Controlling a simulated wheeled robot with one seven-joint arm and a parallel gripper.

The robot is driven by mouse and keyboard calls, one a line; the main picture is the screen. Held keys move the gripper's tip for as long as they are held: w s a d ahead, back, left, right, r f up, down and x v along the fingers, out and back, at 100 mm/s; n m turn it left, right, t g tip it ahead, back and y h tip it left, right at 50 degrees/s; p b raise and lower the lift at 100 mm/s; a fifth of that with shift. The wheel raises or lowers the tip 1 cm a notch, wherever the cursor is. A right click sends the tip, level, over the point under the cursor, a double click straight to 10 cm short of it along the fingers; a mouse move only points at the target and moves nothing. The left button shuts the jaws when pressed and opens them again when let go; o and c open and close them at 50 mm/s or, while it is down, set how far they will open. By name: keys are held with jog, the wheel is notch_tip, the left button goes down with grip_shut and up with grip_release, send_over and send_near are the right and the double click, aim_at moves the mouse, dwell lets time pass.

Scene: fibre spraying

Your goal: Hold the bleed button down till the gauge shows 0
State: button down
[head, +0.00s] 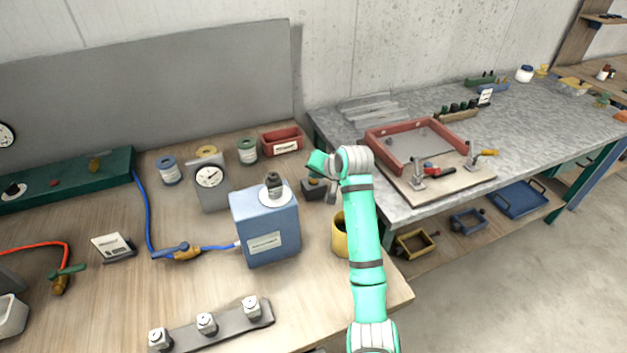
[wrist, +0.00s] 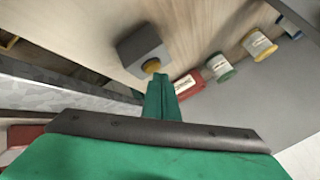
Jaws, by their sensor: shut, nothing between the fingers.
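A small dark grey box (head: 311,190) with a yellow-orange button stands on the wooden bench, right of the blue box. In the wrist view the button (wrist: 152,66) faces my fingers, on the box's near face. My gripper (wrist: 160,84) is shut and empty, its green fingertips close to the button. I cannot tell whether they touch it or whether it is pressed in. In the head view my green hand (head: 318,163) is just above and beside the box. The gauge (head: 208,177) is a white dial on a grey upright block; its reading is too small to tell.
A blue box (head: 265,230) with a dark fitting on top stands left of the button box. A yellow cup (head: 340,238) is partly behind my arm. A red bin (head: 282,141) and several spools are behind. A blue hose (head: 147,215) lies on the left.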

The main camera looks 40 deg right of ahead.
aim_at(315, 182)
jog(key=shift+f, duration=0.45)
dwell(1.7)
jog(key=shift+r, duration=0.15)
dwell(2.3)
jog(key=shift+r, duration=0.75)
jog(key=shift+r, duration=2.5)
jog(key=shift+w, duration=0.1)
